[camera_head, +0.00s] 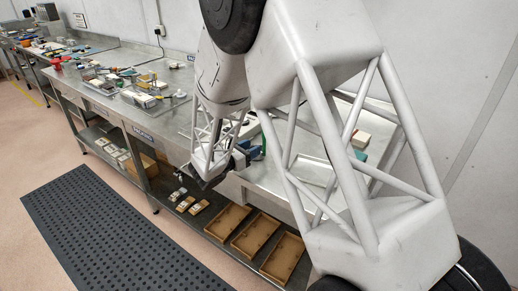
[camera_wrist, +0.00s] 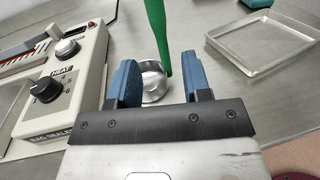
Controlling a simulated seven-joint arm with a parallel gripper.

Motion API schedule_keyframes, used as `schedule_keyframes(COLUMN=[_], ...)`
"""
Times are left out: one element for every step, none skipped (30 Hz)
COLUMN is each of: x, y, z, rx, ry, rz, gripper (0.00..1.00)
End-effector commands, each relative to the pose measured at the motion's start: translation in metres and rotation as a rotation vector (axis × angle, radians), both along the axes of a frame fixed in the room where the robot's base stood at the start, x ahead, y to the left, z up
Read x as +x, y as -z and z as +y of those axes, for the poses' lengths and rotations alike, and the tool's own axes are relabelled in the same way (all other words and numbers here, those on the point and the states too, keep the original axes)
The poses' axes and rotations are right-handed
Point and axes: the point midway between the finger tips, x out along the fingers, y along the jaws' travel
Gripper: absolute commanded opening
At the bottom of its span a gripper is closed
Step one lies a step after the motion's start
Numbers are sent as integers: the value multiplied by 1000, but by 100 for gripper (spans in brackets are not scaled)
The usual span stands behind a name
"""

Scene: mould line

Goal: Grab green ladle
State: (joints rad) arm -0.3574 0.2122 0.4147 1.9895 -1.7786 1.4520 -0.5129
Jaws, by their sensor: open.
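The green ladle has a green handle (camera_wrist: 157,35) and a shiny metal bowl (camera_wrist: 152,82). In the wrist view the handle rises from the bowl to the top edge, and the bowl lies ahead of my gripper, between its fingers as seen in the picture. My gripper (camera_wrist: 160,68) has two blue fingers, wide apart, with nothing clamped between them. Whether the fingers are level with the bowl or above it I cannot tell.
A bag sealer (camera_wrist: 62,72) with knobs stands close to the left finger. A shallow metal tray (camera_wrist: 262,45) lies at the right on the steel bench. In the head view, wooden boxes (camera_head: 228,222) sit on the lower shelf and a black mat (camera_head: 110,235) on the floor.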

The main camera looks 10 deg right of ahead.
Motion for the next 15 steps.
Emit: schedule_keyframes(x=[2,4,5,6,7,8,8,8,8,8,8,8,8,8,8], y=[0,0,0,0,0,0,0,0,0,0,0,0,0,0,0], z=[-4,-6,-8,-10,-11,-12,-12,-13,-13,-13,-13,-12,-13,-13,-13], rx=[0,0,0,0,0,0,1,1,0,0,0,0,0,0,0], ry=[1,1,1,1,1,0,0,0,0,0,0,0,0,0,0], rz=[0,0,0,0,0,0,1,1,0,0,0,0,0,0,0], gripper=[44,44,44,44,44,44,44,44,44,44,44,44,44,44,44])
